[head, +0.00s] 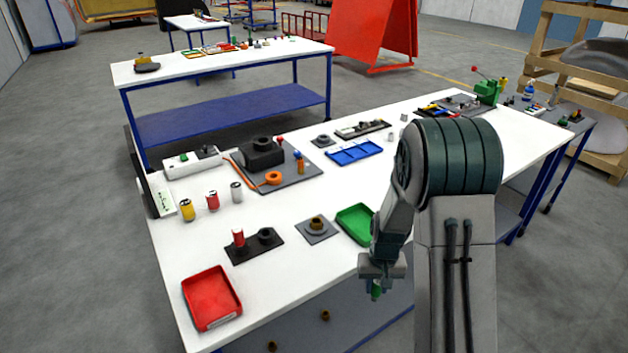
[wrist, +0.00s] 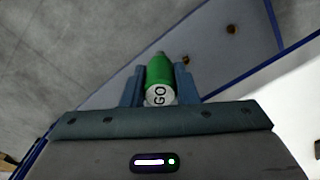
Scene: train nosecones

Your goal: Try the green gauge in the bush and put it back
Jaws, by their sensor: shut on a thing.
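My gripper (head: 381,272) is shut on the green gauge (head: 376,291), out in the air by the table's front edge, to the right of the bush. In the wrist view the green gauge (wrist: 160,76) sits between the two fingers (wrist: 160,88), its white end marked "GO" facing the camera. A brass-coloured bush (head: 317,223) stands on a grey square plate (head: 318,236) on the white table. A dark plate (head: 252,248) to its left carries a red gauge (head: 238,238) standing upright and a dark ring (head: 265,235).
A green tray (head: 355,224) lies between the bush plate and my arm. A red tray (head: 211,298) is at the near left corner. Cans (head: 212,201), a black fixture (head: 262,153) and a blue tray (head: 354,152) stand farther back. Brown knobs (head: 325,315) show below the front edge.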

